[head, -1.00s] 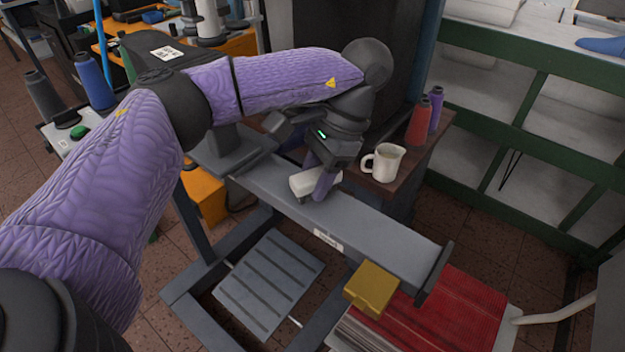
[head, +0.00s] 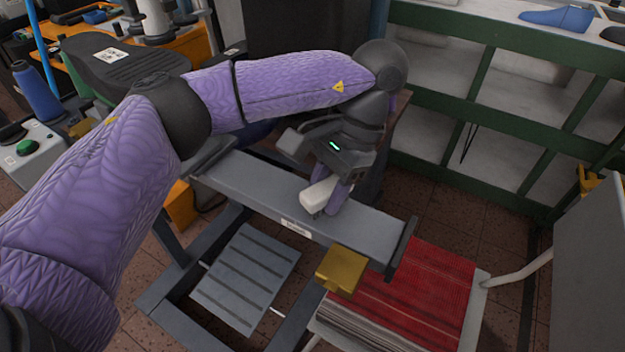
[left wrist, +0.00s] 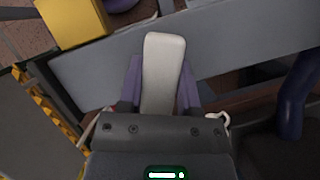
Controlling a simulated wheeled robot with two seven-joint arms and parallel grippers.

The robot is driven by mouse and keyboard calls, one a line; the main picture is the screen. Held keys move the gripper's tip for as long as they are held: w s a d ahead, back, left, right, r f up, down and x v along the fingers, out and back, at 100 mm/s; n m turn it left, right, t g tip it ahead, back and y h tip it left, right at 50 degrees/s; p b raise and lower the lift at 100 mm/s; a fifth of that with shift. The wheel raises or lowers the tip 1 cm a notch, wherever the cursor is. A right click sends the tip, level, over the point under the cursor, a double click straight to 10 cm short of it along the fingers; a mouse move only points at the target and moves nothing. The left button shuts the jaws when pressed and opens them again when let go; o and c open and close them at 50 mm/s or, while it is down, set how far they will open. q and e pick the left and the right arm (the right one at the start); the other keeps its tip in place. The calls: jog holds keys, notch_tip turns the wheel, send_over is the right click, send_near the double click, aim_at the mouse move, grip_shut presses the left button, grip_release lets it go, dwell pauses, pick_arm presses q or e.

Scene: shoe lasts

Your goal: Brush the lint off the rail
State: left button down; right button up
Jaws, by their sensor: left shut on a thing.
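The rail (head: 255,188) is a long grey bar running from upper left to lower right in the head view, with a small white label on its front side. It also shows in the left wrist view (left wrist: 235,50). My left gripper (head: 333,196) has purple fingers and is shut on a white brush (head: 316,197), a rounded block. The brush also fills the middle of the left wrist view (left wrist: 162,75), between the fingers. It is over the right half of the rail, at or just above its top; contact cannot be told. I cannot make out lint. My right gripper is not in view.
A yellow box (head: 341,270) is at the rail's right front. A red woven stack (head: 420,300) lies below the rail's right end. A slatted grey pedal (head: 245,280) is underneath. A green-framed shelf (head: 480,110) stands behind at the right.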

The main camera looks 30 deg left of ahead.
aim_at(351, 224)
pick_arm(q)
jog(key=shift+d, duration=0.95)
jog(key=d, duration=0.3)
jog(key=shift+s+d+f+b, duration=0.1)
jog(key=shift+s+b, duration=0.1)
jog(key=shift+b, duration=0.2)
jog(key=shift+s+d, duration=0.15)
jog(key=shift+d, duration=1.5)
jog(key=shift+d+f+b, duration=0.1)
jog(key=shift+b, duration=0.4)
jog(key=shift+a, duration=1.2)
jog(key=shift+a+f, duration=0.15)
jog(key=shift+a, duration=1.6)
jog(key=shift+w+a+r, duration=0.1)
jog(key=shift+w+a, duration=0.1)
jog(key=shift+a, duration=0.9)
jog(key=shift+w+a+r, duration=0.1)
jog(key=shift+w+a, duration=0.05)
jog(key=shift+a, duration=0.95)
jog(key=shift+w+a+r+p, duration=0.15)
jog(key=shift+a+p, duration=0.3)
jog(key=shift+a, duration=1.25)
jog(key=shift+w+a, duration=0.15)
jog(key=shift+a, duration=1.4)
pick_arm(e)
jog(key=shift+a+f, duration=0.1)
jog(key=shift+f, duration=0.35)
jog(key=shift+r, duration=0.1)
